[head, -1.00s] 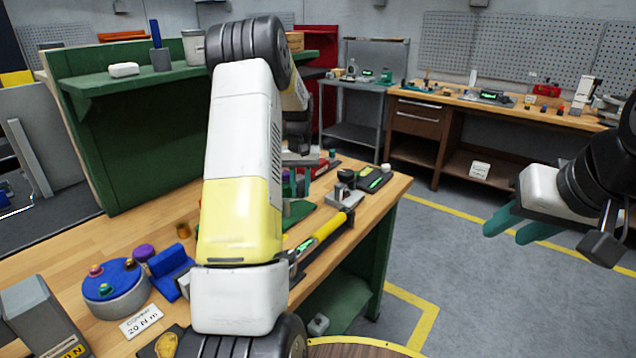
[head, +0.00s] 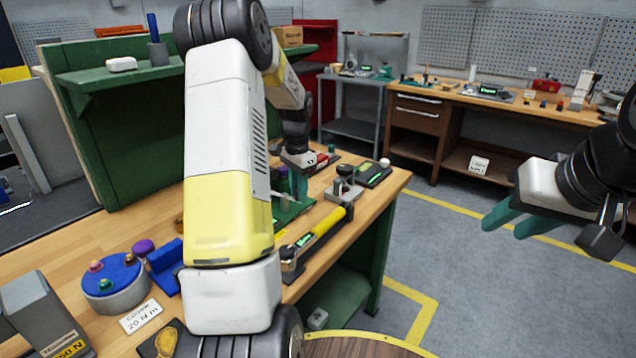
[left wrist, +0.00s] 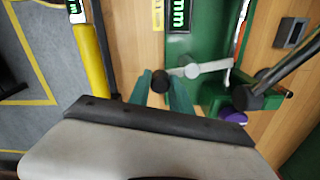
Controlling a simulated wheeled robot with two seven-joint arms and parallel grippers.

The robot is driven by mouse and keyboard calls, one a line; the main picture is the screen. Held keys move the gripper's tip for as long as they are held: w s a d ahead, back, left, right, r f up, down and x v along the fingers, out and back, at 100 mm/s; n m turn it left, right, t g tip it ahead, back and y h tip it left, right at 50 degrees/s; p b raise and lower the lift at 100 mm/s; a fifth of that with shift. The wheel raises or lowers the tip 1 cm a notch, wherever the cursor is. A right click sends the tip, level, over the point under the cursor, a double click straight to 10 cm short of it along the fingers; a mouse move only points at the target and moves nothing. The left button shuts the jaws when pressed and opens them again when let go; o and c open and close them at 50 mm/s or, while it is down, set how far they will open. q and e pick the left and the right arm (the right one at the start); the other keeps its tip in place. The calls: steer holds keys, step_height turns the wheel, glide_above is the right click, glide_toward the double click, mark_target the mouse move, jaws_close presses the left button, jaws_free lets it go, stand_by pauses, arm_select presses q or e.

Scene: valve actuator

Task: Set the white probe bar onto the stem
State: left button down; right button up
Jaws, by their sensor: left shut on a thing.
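The white probe bar (left wrist: 190,69) shows in the left wrist view as a short white bar with a dark round end at the fingertips, above a green fixture (left wrist: 212,28). My left gripper (left wrist: 160,86) has its teal fingers on either side of that dark end and is shut on the bar. In the head view my left gripper (head: 298,182) points down over the green fixture (head: 292,212), partly behind my forearm. I cannot make out the stem for certain, nor whether the bar touches it. My right gripper (head: 515,220) is open and empty, off the bench at right.
A yellow-handled torque wrench (head: 322,235) lies near the bench edge. A grey clamp-like block (head: 345,188) and a dark device (head: 375,173) stand to the right. A blue-topped round part (head: 113,280) and card (head: 142,316) are at left. A dark post (left wrist: 285,75) rises beside the fixture.

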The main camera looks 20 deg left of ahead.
arm_select(q)
steer(key=shift+s+a+m, duration=0.15)
steer(key=shift+s+m, duration=0.3)
steer(key=shift+m, duration=0.55)
steer(key=c, duration=1.2)
jaws_free()
steer(key=shift+r, duration=0.1)
step_height(320, 180, up, 8)
steer(key=shift+f, duration=0.25)
